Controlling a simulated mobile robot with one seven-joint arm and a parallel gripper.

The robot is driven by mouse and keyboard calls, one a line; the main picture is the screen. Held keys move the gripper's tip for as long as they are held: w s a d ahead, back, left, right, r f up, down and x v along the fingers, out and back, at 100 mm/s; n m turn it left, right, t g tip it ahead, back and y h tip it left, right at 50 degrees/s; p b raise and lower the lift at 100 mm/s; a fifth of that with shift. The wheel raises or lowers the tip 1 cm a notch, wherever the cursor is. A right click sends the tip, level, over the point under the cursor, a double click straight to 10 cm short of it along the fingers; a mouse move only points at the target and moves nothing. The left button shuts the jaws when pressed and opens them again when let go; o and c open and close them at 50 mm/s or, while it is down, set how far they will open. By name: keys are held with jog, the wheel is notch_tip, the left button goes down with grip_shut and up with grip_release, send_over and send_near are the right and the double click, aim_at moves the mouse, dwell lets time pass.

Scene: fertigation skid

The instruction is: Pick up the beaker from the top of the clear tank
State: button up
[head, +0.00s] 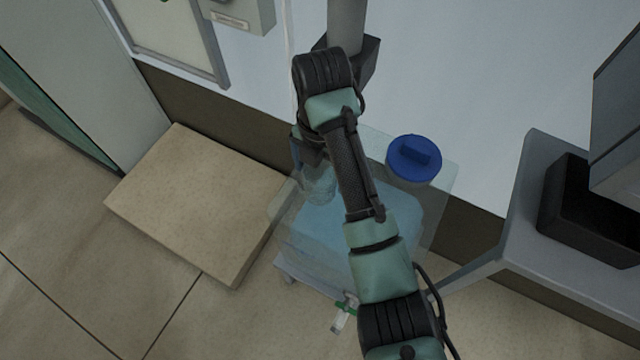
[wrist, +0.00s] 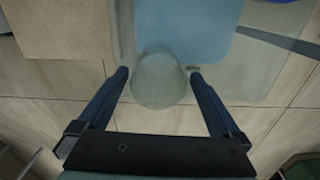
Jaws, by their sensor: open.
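The clear tank (head: 440,200) stands against the wall with pale blue liquid inside; it also shows in the wrist view (wrist: 262,70). The beaker (head: 318,186) is a faint, see-through vessel at the left part of the tank top, partly hidden by my arm. In the wrist view the beaker (wrist: 158,84) is a pale round shape between my fingers. My gripper (wrist: 159,74) is open, with one finger on each side of the beaker and a small gap showing at each side. In the head view my gripper (head: 311,155) is just above the beaker. I cannot tell the exact height between them.
A blue screw cap (head: 413,160) sits on the tank top to the right of my arm. A beige block (head: 195,200) lies on the floor to the left. A grey bench with a dark box (head: 590,210) is at right. A tap (head: 342,312) sticks out at the tank's front.

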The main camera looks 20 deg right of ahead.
aim_at(320, 183)
notch_tip(320, 183, down, 5)
jog(key=shift+r+b, duration=0.1)
jog(key=shift+b, duration=0.5)
jog(key=shift+c, duration=0.3)
